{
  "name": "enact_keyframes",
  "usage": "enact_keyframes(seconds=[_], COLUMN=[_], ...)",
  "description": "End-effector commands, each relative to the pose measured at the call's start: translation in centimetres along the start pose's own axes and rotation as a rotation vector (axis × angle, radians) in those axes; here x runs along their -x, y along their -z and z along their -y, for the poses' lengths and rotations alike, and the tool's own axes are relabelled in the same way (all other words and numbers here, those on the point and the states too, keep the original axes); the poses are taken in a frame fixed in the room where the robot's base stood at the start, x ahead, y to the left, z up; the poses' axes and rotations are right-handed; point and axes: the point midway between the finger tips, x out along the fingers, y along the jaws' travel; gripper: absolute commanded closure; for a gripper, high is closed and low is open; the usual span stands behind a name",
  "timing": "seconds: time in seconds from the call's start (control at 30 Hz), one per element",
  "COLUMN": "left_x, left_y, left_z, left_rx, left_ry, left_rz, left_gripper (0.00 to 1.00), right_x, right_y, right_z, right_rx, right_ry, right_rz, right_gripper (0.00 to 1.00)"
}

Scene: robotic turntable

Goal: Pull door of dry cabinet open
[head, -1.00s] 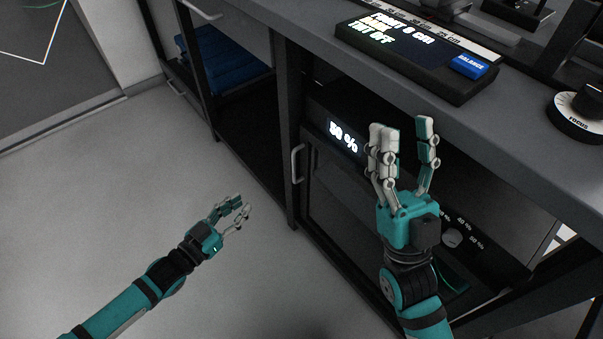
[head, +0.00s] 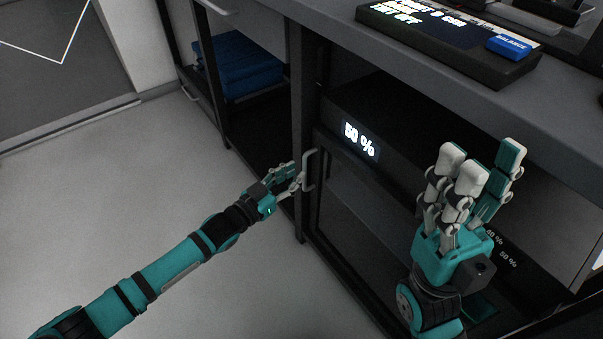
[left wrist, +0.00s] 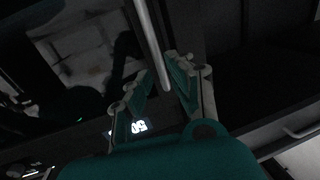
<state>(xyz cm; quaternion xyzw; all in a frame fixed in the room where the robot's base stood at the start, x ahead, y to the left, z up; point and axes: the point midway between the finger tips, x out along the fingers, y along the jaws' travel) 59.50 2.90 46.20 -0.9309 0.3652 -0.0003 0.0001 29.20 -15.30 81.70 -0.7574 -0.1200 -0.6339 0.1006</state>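The dry cabinet (head: 400,115) stands under the counter with a "50 %" display on its front. Its dark glass door (head: 350,215) looks shut. The upright metal door handle (head: 306,172) is near the door's left edge. My left gripper (head: 294,176) is at the handle. In the left wrist view, the handle bar (left wrist: 150,38) runs down between the two fingers of the left gripper (left wrist: 162,68), which stand apart with small gaps beside the bar. My right gripper (head: 485,165) is open and empty, raised in front of the cabinet's right part.
The counter (head: 400,50) overhangs the cabinet and carries a balance (head: 450,40). The floor (head: 110,210) in front is clear.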

Motion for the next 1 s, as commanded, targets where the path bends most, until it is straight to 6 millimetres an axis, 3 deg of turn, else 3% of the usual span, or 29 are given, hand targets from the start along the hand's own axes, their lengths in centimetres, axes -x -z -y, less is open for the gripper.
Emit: enact_keyframes(seconds=[0.2,0.6,0.77,1.0], left_x=[-2.8,-3.5,-3.5,-3.5], left_y=[-0.1,0.0,0.0,0.0], left_z=[0.0,0.0,0.0,0.0], left_rx=[0.000,0.000,0.000,0.000], left_ry=[0.000,0.000,0.000,0.000], left_rz=[-0.001,0.001,0.001,0.001], left_gripper=[0.80,0.80,1.00,1.00], right_x=[-0.3,-0.7,-0.7,-0.7], right_y=[-0.3,-0.3,-0.3,-0.3], right_z=[0.0,0.0,0.0,0.0], right_rx=[0.005,0.005,0.005,0.005], right_ry=[0.014,0.018,0.018,0.018], right_rz=[-0.033,-0.041,-0.041,-0.042], right_gripper=[0.60,0.60,0.60,0.60])
